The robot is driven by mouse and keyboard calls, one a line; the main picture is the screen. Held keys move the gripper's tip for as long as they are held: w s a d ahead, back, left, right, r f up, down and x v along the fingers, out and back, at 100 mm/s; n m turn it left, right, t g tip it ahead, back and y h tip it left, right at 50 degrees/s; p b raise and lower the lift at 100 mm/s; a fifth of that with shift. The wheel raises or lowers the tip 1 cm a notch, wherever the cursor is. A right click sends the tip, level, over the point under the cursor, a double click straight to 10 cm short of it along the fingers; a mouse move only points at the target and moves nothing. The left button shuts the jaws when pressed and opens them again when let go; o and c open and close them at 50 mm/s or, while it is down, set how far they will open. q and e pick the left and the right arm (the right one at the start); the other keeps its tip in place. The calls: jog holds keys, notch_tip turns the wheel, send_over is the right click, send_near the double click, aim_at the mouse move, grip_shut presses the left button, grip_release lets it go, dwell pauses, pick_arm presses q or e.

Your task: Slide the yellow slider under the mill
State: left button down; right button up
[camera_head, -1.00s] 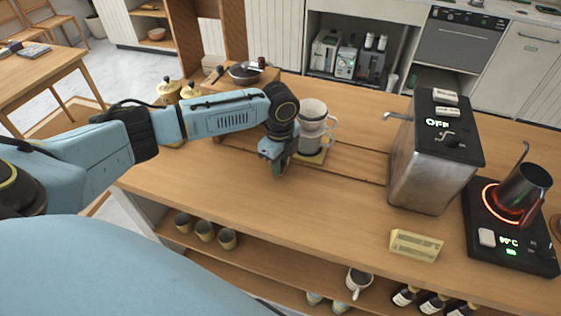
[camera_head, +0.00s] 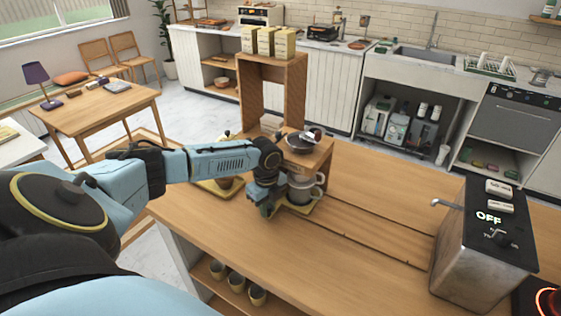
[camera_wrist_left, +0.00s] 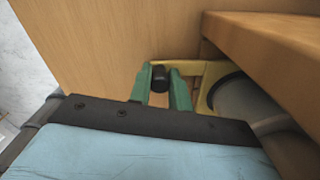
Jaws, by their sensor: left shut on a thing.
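The yellow slider (camera_head: 300,209) is a flat plate on the counter, carrying a clear cup or dripper (camera_head: 304,188) with handles. The mill appears to be the wooden housing (camera_head: 318,158) with a dark bowl (camera_head: 303,142) on top. The slider is close against its base; how far it is underneath cannot be told. My left gripper (camera_head: 264,207) is at the slider's near left side. In the left wrist view its green fingers (camera_wrist_left: 161,92) are shut on the slider's black knob (camera_wrist_left: 160,77), with the yellow plate (camera_wrist_left: 208,72) beside them. My right gripper is out of view.
Rail grooves (camera_head: 375,240) run right across the counter toward the metal boiler box (camera_head: 470,265) marked OFF. A tall wooden shelf with yellow bags (camera_head: 265,40) stands behind the mill. Another yellow-based item (camera_head: 222,186) stands left, behind my arm. Counter right of the slider is clear.

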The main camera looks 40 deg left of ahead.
pick_arm(q)
jog(key=shift+a, duration=0.4)
jog(key=shift+a+r, duration=0.1)
jog(key=c, duration=1.3)
grip_release()
jog(key=shift+s, duration=0.15)
